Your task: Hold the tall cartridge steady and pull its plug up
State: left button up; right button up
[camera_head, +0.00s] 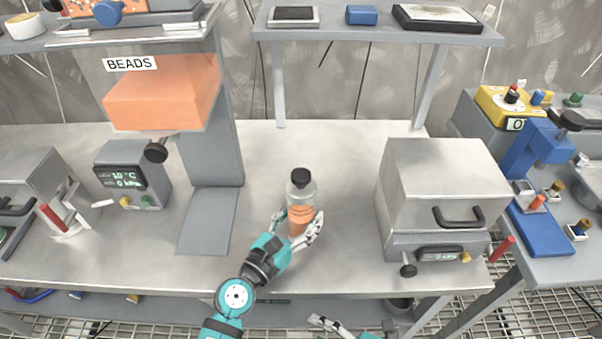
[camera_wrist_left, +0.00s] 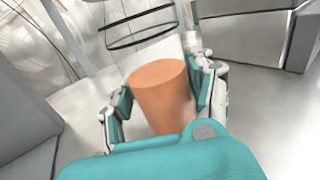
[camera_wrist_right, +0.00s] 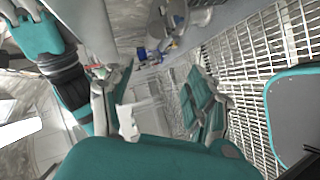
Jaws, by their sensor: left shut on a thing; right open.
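The tall cartridge (camera_head: 302,190) stands upright on the steel bench, a clear grey cylinder with orange filling low down and a black plug (camera_head: 301,176) in its top. My left gripper (camera_head: 300,226) is shut around its lower, orange part. In the left wrist view the orange filling (camera_wrist_left: 160,95) sits between the fingers, with a dark ring above it in the clear wall. My right gripper (camera_head: 338,328) is at the bottom edge of the head view, below the bench front. In the right wrist view its fingers (camera_wrist_right: 170,112) are apart and empty.
A grey box oven (camera_head: 435,185) with a handle stands right of the cartridge. A BEADS hopper (camera_head: 165,95) on a grey stand (camera_head: 208,220) and a small display unit (camera_head: 130,172) are at left.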

notch_tip(320, 180, up, 7)
jog(key=w+m+t, duration=0.1)
jog(key=w+m, duration=0.1)
jog(key=m+t, duration=0.5)
jog(key=m, duration=1)
send_near(308, 180)
jog(key=shift+y, duration=0.3)
jog(key=x, duration=1.1)
jog(key=shift+w+a+f, duration=0.2)
jog(key=shift+w+f, duration=0.05)
jog(key=shift+w, duration=0.15)
grip_shut()
